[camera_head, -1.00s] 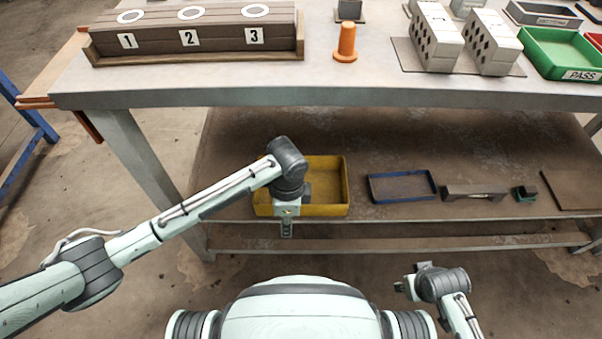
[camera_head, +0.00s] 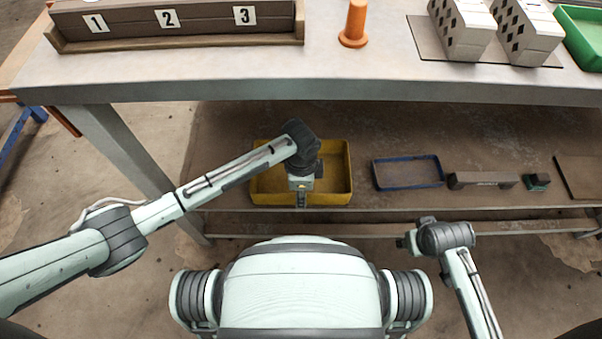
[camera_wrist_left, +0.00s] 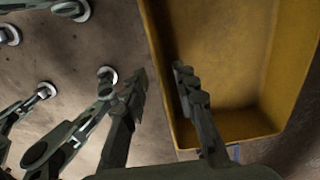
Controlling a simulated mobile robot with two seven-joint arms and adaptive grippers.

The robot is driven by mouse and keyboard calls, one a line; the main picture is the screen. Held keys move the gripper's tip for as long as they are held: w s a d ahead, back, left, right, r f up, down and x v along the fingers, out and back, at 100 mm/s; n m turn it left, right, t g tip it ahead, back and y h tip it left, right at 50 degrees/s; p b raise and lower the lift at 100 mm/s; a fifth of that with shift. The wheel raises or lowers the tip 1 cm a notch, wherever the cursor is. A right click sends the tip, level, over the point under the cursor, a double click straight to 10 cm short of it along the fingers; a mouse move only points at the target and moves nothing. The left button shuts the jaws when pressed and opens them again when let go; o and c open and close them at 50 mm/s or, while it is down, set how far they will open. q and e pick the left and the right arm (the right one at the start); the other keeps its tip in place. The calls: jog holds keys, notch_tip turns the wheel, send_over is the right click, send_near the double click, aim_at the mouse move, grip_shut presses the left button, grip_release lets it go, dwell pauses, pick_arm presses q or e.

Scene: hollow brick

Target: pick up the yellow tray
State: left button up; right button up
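The yellow tray (camera_head: 337,172) sits on the lower shelf under the workbench and looks empty where visible. My left gripper (camera_head: 301,206) is at the tray's front edge, and my left wrist covers part of the tray. In the left wrist view, the tray (camera_wrist_left: 225,60) fills the right side. There my left gripper (camera_wrist_left: 160,78) is open, with one finger over the tray's inside and the other outside, the tray wall showing between them. I cannot tell whether either finger touches it. My right gripper (camera_head: 404,243) is away from the tray, in front of the shelf, its fingers too small to read.
A blue tray (camera_head: 408,173), a dark grey block (camera_head: 482,180) and a small dark green part (camera_head: 537,181) lie right of the yellow tray. The workbench top (camera_head: 200,78) overhangs the shelf (camera_head: 350,130). Bare shelf lies behind the trays.

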pick_arm(q)
jog(key=shift+f, duration=0.25)
grip_shut()
jog(key=shift+r, duration=0.1)
dwell(0.3)
